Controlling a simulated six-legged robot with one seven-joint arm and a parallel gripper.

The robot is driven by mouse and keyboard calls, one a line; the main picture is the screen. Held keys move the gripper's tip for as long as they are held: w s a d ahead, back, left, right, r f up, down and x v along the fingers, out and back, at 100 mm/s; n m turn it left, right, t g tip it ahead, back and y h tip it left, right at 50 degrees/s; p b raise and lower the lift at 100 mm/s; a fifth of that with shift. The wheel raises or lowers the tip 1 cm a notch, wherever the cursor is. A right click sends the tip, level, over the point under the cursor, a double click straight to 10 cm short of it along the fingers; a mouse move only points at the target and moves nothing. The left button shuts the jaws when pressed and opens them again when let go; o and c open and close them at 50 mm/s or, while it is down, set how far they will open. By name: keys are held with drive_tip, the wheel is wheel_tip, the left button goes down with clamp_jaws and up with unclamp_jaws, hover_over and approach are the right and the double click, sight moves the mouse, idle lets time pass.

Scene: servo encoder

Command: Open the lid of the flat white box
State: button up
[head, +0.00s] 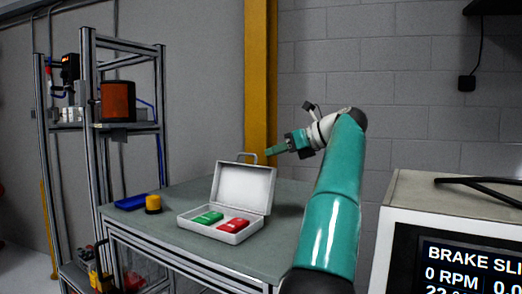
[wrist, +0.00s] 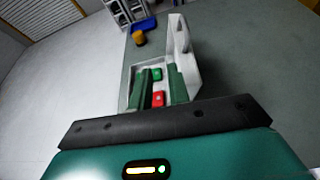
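The flat white box (head: 240,238) sits on the grey-green table with its lid (head: 245,187) standing up, tilted slightly back. A handle tops the lid's edge. Inside lie a green block (head: 208,218) and a red block (head: 233,225). My gripper (head: 272,151) is in the air above and right of the lid, apparently clear of it. In the wrist view the white box (wrist: 128,88) shows beyond my two green fingers (wrist: 160,86), with the lid on the right. The fingers stand apart with nothing held between them. They hide part of the box.
A blue tray (head: 131,202) and a yellow-and-black round item (head: 153,204) lie on the table (head: 185,190) left of the box. A metal frame rack (head: 90,130) stands at the left. A display unit (head: 450,240) is at the right. The tabletop behind the lid is bare.

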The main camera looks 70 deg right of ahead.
drive_tip(key=shift+s+a, duration=0.2)
drive_tip(key=shift+s, duration=0.75)
drive_tip(key=shift+s+a, duration=0.15)
drive_tip(key=shift+s, duration=0.8)
